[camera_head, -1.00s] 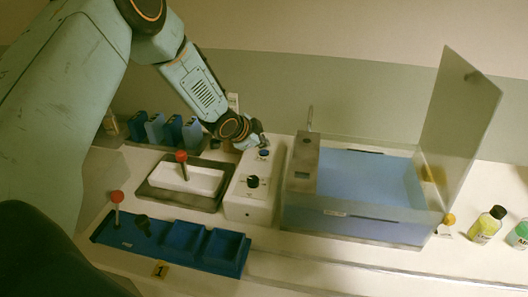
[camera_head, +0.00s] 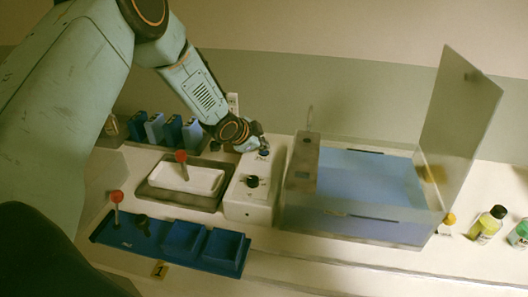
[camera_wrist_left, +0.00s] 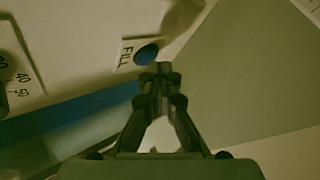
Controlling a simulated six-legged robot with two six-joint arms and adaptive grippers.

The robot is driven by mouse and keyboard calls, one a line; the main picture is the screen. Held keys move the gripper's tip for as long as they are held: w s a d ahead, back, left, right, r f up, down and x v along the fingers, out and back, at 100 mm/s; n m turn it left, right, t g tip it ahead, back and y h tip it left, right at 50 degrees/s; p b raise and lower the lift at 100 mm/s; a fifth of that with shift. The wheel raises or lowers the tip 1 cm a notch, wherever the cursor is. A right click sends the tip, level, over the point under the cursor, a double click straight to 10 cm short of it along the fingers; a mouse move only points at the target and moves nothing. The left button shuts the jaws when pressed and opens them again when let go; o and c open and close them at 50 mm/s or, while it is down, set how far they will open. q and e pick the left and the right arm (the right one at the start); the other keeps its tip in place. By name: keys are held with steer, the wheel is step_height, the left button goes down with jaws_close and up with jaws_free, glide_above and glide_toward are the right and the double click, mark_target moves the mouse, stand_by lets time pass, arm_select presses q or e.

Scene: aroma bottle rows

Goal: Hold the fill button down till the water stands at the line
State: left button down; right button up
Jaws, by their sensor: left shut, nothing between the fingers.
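The white control box (camera_head: 253,200) stands left of the clear tank and carries a dark knob and a blue fill button (camera_head: 264,153). In the left wrist view the round blue button (camera_wrist_left: 147,54) sits beside the printed word FILL. My left gripper (camera_head: 259,150) is shut and empty, its tips right at the button; in the left wrist view its fingertips (camera_wrist_left: 160,70) are just beside the button, and I cannot tell if they touch it. The tank (camera_head: 366,229) holds bluish water, its lid raised. I cannot make out a fill line. My right gripper is not seen.
A white dish with a red-topped stick (camera_head: 181,157) lies left of the box. A blue divided tray (camera_head: 173,262) is in front. Small bottles (camera_head: 489,223) stand right of the tank.

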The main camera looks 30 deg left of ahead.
mark_target(262, 153)
arm_select(q)
steer(key=shift+f, duration=0.4)
stand_by(0.8)
steer(key=shift+r, duration=0.15)
steer(key=shift+r+p, duration=0.6)
steer(key=shift+r, duration=0.1)
step_height(262, 153, up, 5)
steer(key=p, duration=0.4)
stand_by(0.5)
